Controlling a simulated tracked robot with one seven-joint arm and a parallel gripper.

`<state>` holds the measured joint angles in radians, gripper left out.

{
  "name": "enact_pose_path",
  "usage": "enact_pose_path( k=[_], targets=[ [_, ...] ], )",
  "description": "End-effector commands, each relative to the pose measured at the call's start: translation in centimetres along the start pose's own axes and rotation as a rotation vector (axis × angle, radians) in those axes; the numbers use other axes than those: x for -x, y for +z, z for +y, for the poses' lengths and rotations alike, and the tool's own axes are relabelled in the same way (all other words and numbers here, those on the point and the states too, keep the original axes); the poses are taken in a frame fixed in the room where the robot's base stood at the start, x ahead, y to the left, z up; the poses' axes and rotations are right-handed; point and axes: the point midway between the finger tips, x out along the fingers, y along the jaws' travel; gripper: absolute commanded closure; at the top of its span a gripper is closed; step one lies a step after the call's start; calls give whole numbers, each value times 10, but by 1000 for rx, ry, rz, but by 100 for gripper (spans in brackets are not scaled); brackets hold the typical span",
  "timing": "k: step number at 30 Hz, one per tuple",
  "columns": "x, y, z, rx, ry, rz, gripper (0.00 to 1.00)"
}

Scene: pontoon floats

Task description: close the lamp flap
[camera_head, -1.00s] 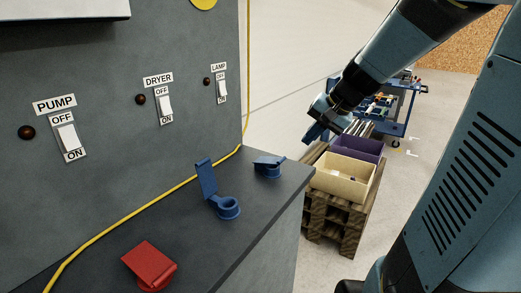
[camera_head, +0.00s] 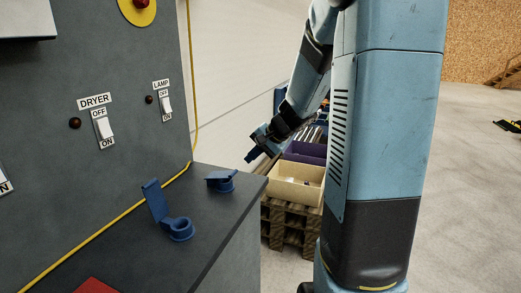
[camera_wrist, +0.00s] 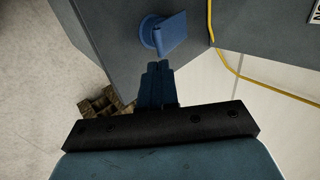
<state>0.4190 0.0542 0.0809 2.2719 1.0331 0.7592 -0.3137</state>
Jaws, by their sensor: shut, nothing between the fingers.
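Below the LAMP switch, at the counter's far end, a blue flap (camera_head: 221,180) sits on a round blue base. Its lid slopes low over the base and looks partly open. It also shows in the wrist view (camera_wrist: 170,34), near the counter's edge, just beyond my fingertips. My gripper (camera_head: 252,156) is shut and empty, up and to the right of this flap in the head view and apart from it. In the wrist view my shut fingers (camera_wrist: 158,68) point toward it; any small gap there is hard to judge. The LAMP switch (camera_head: 165,103) is on the grey panel.
Nearer on the counter (camera_head: 215,225), another blue flap (camera_head: 157,202) stands open beside its ring, and a red part (camera_head: 95,286) shows at the bottom edge. A yellow cable (camera_head: 110,235) runs along the panel's foot. A cream box (camera_head: 296,184) on a pallet stands beyond the counter.

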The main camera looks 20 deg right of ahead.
Motion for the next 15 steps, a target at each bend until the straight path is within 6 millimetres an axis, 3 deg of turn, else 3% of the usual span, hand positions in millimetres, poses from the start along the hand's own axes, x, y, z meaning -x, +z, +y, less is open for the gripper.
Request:
enact_pose_path(
  k=[6,15],
  targets=[
    [-39,1,1,0,2,-4,100],
    [-68,1,0,1,1,-1,100]
  ],
)
